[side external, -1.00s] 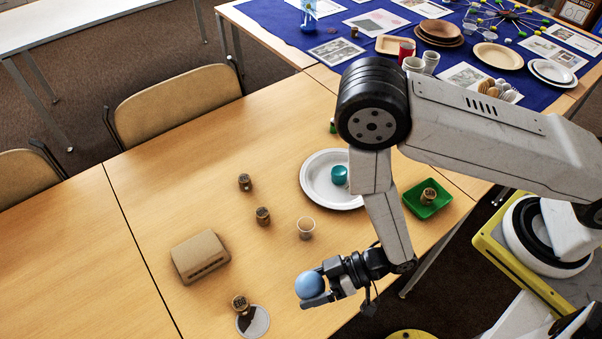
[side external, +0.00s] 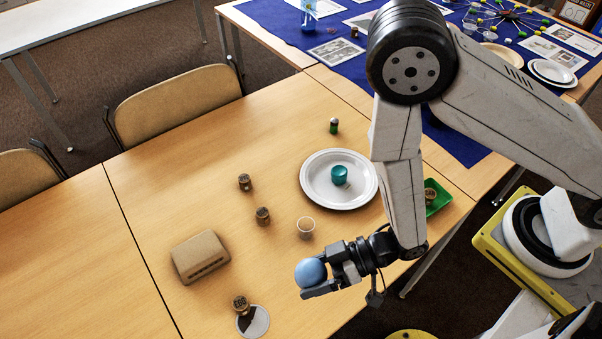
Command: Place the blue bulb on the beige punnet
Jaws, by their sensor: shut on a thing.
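The blue bulb (side external: 310,271) is a smooth, light blue round thing. My gripper (side external: 318,282) is shut on it and holds it near the table's front edge, seemingly above the tabletop. The beige punnet (side external: 200,257) is a box-like block with slots in its side and a flat closed face up, so it seems to lie upside down. It rests on the table to the left of my gripper, clear of the bulb. Nothing lies on it.
Small brown barrels (side external: 245,182) stand nearby, one by a round disc (side external: 259,322). A green tray (side external: 443,196) is partly behind my arm. The left tabletop is free.

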